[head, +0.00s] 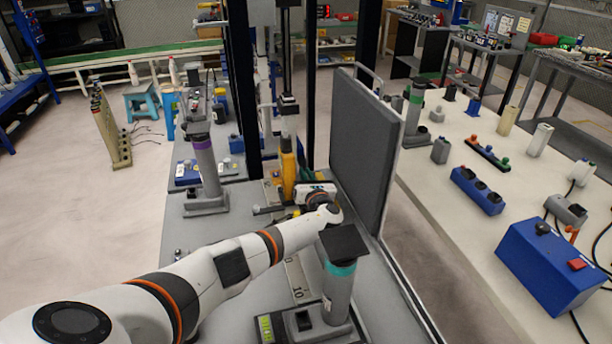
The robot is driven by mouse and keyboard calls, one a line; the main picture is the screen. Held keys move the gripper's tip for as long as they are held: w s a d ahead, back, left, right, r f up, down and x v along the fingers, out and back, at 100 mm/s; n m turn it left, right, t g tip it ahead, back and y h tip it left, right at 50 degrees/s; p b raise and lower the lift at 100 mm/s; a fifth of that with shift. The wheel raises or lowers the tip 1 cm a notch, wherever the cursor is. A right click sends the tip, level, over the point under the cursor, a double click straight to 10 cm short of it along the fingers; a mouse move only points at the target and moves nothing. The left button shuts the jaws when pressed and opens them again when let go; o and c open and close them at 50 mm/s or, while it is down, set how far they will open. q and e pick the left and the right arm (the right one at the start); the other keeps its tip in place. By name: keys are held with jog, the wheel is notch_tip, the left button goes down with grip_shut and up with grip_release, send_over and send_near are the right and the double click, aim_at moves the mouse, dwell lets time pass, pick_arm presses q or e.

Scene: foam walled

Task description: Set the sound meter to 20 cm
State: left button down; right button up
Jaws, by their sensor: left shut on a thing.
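The sound meter (288,166) appears to be the upright yellow device on the grey table, left of the dark grey foam wall (362,140). My left arm reaches across the table from the lower left. Its gripper (276,208) is at the lower part of the yellow device and is shut on it; the wrist hides much of the contact. A pale scale strip (298,281) with a "10" mark lies on the table, partly covered by my arm. I cannot read the meter's position against it. My right gripper is not in view.
A grey post with a teal band (339,285) and dark square top stands close to my forearm. A purple-banded post (205,165) stands at the left. A white table (470,235) at the right holds a blue box (550,262) and smaller devices.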

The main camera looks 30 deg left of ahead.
pick_arm(q)
jog(key=shift+s+d+r+p, duration=0.1)
jog(key=shift+s+d+p, duration=0.1)
jog(key=shift+p, duration=0.15)
jog(key=p+v, duration=0.6)
jog(key=v, duration=0.3)
jog(key=shift+a+p, duration=0.1)
jog(key=shift+p, duration=0.2)
jog(key=shift+s+d, duration=0.2)
jog(key=c, duration=1.5)
grip_release()
jog(key=shift+a, duration=0.1)
notch_tip(320, 180, up, 10)
jog(key=shift+f+p, duration=0.15)
jog(key=shift+p, duration=0.35)
